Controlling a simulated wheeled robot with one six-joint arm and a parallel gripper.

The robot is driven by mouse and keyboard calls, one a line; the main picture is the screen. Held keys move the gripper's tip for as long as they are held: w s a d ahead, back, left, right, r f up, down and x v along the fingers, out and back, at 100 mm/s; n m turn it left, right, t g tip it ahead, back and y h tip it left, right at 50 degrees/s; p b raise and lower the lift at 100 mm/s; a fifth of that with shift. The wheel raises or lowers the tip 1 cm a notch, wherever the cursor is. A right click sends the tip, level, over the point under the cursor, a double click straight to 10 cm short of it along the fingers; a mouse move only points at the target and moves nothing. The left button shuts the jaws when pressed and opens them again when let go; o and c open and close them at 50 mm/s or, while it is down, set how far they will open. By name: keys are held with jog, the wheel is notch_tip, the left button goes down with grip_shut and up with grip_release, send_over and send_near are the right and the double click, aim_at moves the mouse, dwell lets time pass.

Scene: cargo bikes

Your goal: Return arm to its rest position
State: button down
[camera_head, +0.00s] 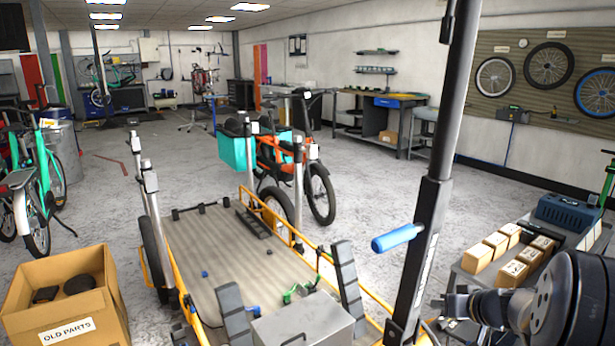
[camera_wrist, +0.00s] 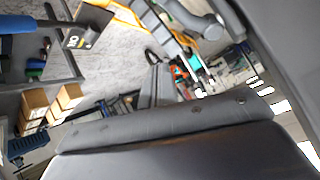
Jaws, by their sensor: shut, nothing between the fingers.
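My arm reaches in from the lower right of the head view, with dark round joints in front of the workbench. In the wrist view a large dark part of my arm fills the bottom, and the room appears tilted. Part of the arm and gripper is hard to make out against the bench.
A dark post (camera_head: 430,200) with a blue handle (camera_head: 397,238) stands close to my arm. The bench (camera_head: 462,282) at right carries several small cardboard boxes (camera_head: 495,243) and a blue crate (camera_head: 566,212). The cargo bike bed (camera_head: 215,255) lies ahead. An old-parts box (camera_head: 65,300) stands at left.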

jog(key=s+d+r+m+h, duration=0.1)
jog(key=s+r+m+h, duration=0.15)
jog(key=s+m, duration=0.3)
jog(key=s+r+m+h, duration=0.1)
jog(key=s+r+m, duration=0.25)
jog(key=s, duration=0.25)
jog(key=w+a+f+n+y+p, duration=0.1)
jog(key=w+f+n+y+p, duration=0.1)
jog(key=w+n+p, duration=0.3)
jog(key=w+a+f+n+y+p, duration=0.2)
jog(key=w+n+y+p, duration=0.1)
jog(key=w+n, duration=0.6)
jog(key=shift+w+n+g+y+p, duration=0.15)
jog(key=shift+n+g+y+p, duration=0.2)
jog(key=shift+n+p, duration=0.7)
dwell(0.6)
jog(key=shift+a+f+n, duration=0.1)
jog(key=shift+f+n, duration=0.1)
jog(key=shift+n, duration=0.05)
dwell(0.3)
